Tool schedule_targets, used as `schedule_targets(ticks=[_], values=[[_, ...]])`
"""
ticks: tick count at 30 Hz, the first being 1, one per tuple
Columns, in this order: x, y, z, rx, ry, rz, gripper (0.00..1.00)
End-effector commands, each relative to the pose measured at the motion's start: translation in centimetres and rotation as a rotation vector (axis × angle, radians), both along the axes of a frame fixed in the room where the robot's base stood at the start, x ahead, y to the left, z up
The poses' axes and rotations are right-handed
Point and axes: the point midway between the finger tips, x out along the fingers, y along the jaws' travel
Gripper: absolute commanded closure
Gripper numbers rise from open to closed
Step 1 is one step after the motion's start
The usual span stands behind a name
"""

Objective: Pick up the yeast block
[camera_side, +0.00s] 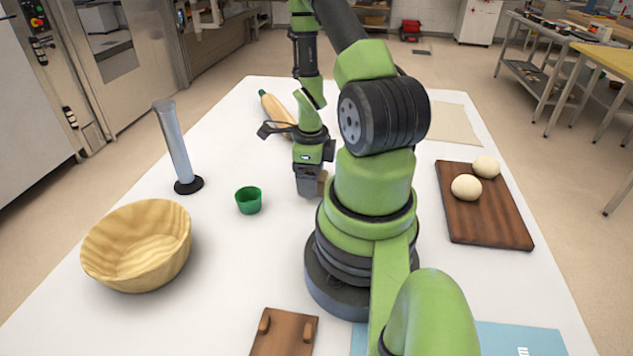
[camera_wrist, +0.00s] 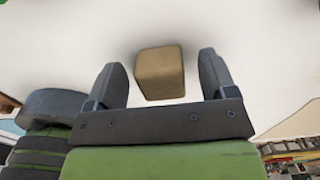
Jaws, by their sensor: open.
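The yeast block (camera_wrist: 160,72) is a small tan block on the white table. In the wrist view it lies between the two fingers of my gripper (camera_wrist: 163,78), with a gap showing on each side. My gripper is open, and the block is not gripped. In the side view my gripper (camera_side: 308,188) points down close to the table, and part of the yeast block (camera_side: 322,183) shows at its right. The rest of the block is hidden behind my gripper and arm there.
A green cup (camera_side: 249,200), a metal cylinder on a black base (camera_side: 175,150) and a wooden bowl (camera_side: 110,262) stand left. A rolling pin (camera_side: 275,108) lies behind. A dark board (camera_side: 490,215) with two dough balls is right. The table (camera_side: 225,255) is clear between the cup and my base.

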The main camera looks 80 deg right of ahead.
Motion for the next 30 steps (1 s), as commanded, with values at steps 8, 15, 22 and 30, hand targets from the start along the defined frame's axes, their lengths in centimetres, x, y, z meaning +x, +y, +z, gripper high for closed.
schedule_targets(ticks=[8,15,22,30], values=[[0.01,0.0,-0.94,-0.001,-0.001,0.0,0.22],[0.01,0.01,-0.91,0.0,0.0,0.0,0.57],[0.01,0.01,-0.9,0.0,0.0,0.0,0.77],[0.03,-0.02,-0.32,-0.001,-0.001,0.0,0.77]])
